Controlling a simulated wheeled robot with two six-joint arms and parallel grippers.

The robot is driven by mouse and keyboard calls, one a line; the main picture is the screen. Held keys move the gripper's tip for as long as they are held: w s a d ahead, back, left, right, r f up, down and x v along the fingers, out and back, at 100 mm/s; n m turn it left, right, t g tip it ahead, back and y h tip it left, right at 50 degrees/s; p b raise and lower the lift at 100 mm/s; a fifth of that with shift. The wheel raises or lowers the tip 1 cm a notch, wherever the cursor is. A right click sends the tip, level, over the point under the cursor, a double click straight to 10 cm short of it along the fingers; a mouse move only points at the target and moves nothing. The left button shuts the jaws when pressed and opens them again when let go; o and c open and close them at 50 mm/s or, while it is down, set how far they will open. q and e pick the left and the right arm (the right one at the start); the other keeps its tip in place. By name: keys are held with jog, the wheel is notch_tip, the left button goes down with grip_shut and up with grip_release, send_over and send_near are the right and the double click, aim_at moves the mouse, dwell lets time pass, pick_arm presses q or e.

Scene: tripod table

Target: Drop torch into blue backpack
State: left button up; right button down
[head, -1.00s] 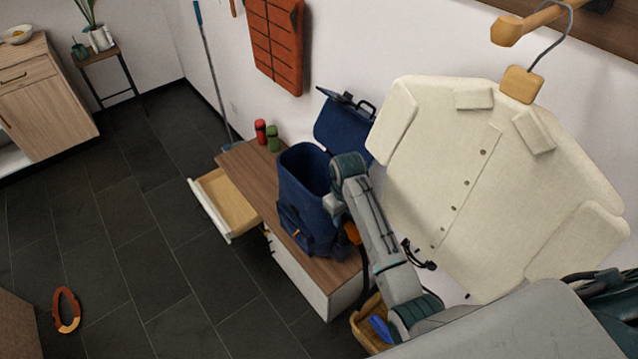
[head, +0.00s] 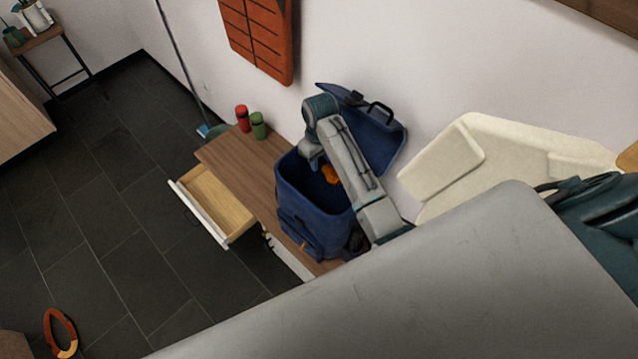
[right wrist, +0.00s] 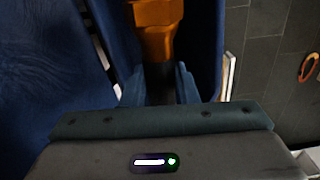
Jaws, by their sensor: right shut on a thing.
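The blue backpack (head: 318,215) stands on the wooden bench with its flap (head: 368,130) open and tilted back towards the wall. My right arm reaches over it from the right. The orange torch (head: 330,174) shows at the backpack's open mouth, partly behind my arm. In the right wrist view my right gripper (right wrist: 160,85) is shut on the torch (right wrist: 157,28), with blue fabric (right wrist: 50,70) on both sides. How deep the torch sits in the opening is hard to tell. The right fingertips are hidden in the head view. My left gripper is not in view.
A red bottle (head: 242,118) and a green bottle (head: 258,126) stand on the bench (head: 235,160) left of the backpack. An open drawer (head: 215,205) juts out at the front. The floor at left is mostly clear.

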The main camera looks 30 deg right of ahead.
jog(key=shift+r, duration=0.1)
jog(key=shift+s, duration=0.15)
jog(key=shift+f, duration=2.95)
jog(key=c, duration=1.1)
grip_release()
jog(key=shift+o, duration=0.2)
jog(key=shift+r, duration=0.1)
notch_tip(320, 180, up, 9)
jog(key=b, duration=0.3)
jog(key=shift+r, duration=0.85)
